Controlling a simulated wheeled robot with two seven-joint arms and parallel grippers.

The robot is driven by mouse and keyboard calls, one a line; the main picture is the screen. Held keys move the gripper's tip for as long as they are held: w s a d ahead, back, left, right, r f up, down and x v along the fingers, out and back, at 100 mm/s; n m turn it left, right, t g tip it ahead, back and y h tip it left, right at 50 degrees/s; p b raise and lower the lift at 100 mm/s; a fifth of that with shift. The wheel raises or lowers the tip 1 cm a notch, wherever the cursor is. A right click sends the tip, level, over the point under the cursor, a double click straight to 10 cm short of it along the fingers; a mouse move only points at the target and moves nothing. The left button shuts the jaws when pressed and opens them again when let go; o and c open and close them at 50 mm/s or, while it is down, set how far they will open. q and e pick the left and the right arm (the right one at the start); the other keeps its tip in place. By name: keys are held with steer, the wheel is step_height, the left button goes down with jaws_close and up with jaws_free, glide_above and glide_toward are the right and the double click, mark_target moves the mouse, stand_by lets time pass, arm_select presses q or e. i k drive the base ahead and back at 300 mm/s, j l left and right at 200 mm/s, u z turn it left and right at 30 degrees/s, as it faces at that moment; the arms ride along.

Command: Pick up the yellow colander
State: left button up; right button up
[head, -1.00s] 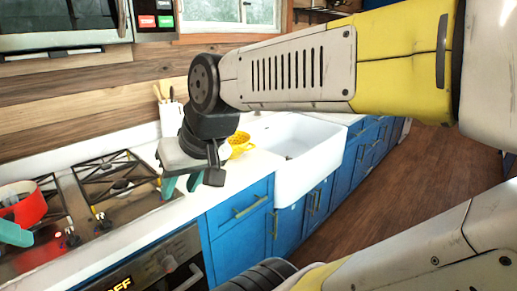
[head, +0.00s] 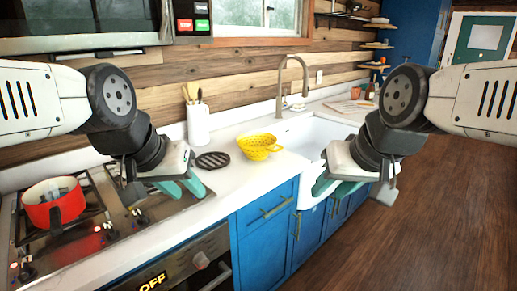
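The yellow colander (head: 259,146) sits upright on the white counter, just left of the sink, with nothing holding it. My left gripper (head: 192,187) is to the left of the colander and nearer to me, over the counter's front part by the stove. Its teal fingers are apart and nothing shows between them. My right gripper (head: 335,190) is to the right of the colander, in front of the sink. Its teal fingers are apart and it looks empty.
A black round trivet (head: 213,160) lies left of the colander. A white utensil holder (head: 198,124) stands behind it. A red pot (head: 54,202) is on the stove (head: 92,235). The white sink (head: 310,140) with its faucet (head: 284,85) is to the right. Wood floor is open at right.

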mark_target(256, 145)
steer(key=i+l+u, duration=0.15)
steer(key=i+u, duration=0.25)
steer(key=i+l+u, duration=0.15)
steer(key=u, duration=0.25)
steer(key=i+l+u, duration=0.2)
steer(key=l+u, duration=0.2)
steer(key=j, duration=0.05)
